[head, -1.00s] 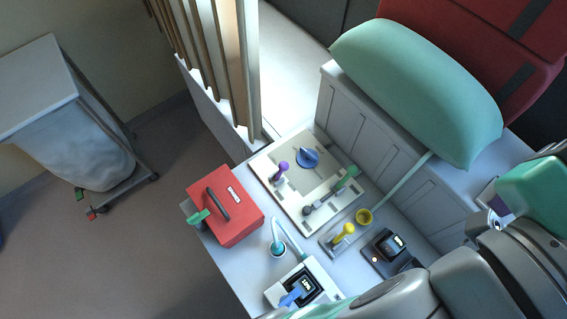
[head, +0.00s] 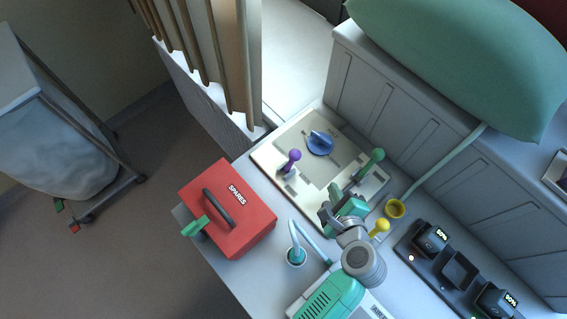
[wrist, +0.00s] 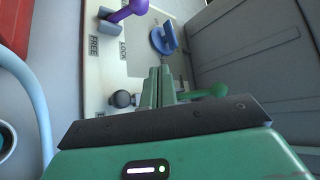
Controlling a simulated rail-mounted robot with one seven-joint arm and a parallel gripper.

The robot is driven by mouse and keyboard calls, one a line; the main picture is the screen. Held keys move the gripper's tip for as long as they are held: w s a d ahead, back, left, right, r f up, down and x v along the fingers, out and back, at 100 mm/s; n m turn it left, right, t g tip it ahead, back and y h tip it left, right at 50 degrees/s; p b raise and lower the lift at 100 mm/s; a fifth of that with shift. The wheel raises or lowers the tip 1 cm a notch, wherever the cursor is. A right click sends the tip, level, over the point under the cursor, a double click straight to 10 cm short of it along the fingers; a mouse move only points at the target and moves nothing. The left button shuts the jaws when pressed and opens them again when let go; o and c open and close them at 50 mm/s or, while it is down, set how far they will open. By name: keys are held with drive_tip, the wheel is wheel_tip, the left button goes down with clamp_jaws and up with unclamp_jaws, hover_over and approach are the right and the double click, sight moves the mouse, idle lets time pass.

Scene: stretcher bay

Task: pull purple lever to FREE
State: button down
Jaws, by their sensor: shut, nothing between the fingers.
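The purple lever (head: 291,158) stands on the upper left part of a cream panel (head: 277,145). In the wrist view the purple lever (wrist: 126,11) is at the top edge, its knob partly cut off. Its stem slants from a grey base toward the LOCK side. The panel carries the words FREE (wrist: 93,45), on the left, and LOCK (wrist: 123,50), on the right. My gripper (head: 334,210) is over the panel's lower edge, apart from the purple lever. In the wrist view its green fingers (wrist: 158,82) are together and empty.
A blue knob (head: 319,143) sits right of the purple lever. A green-handled lever (head: 371,162) is close to my gripper. A yellow-knobbed lever (head: 379,228) and yellow ring (head: 395,208) are nearby. A red box (head: 240,225) stands left of the panel; a hose in a cup (head: 296,255) stands below.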

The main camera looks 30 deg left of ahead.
sight(292, 161)
drive_tip(key=shift+s+a+f+g, duration=0.15)
drive_tip(key=shift+s+a+f, duration=0.15)
drive_tip(key=shift+f, duration=0.25)
drive_tip(key=shift+s+a+f+g, duration=0.15)
drive_tip(key=shift+s+f, duration=0.1)
drive_tip(key=shift+f, duration=0.25)
drive_tip(key=b+x, duration=0.1)
drive_tip(key=x, duration=0.9)
drive_tip(key=shift+w+a, duration=0.15)
drive_tip(key=shift+w, duration=0.05)
drive_tip(key=shift+s+a+r+p, duration=0.2)
drive_tip(key=shift+a+r, duration=0.2)
drive_tip(key=shift+a, duration=0.15)
drive_tip(key=shift+s+a+r+p, duration=0.1)
drive_tip(key=shift+s+a+r, duration=0.05)
drive_tip(key=shift+a+r, duration=0.5)
drive_tip(key=shift+a, duration=0.45)
drive_tip(key=shift+s+a, duration=0.1)
drive_tip(key=shift+s, duration=0.05)
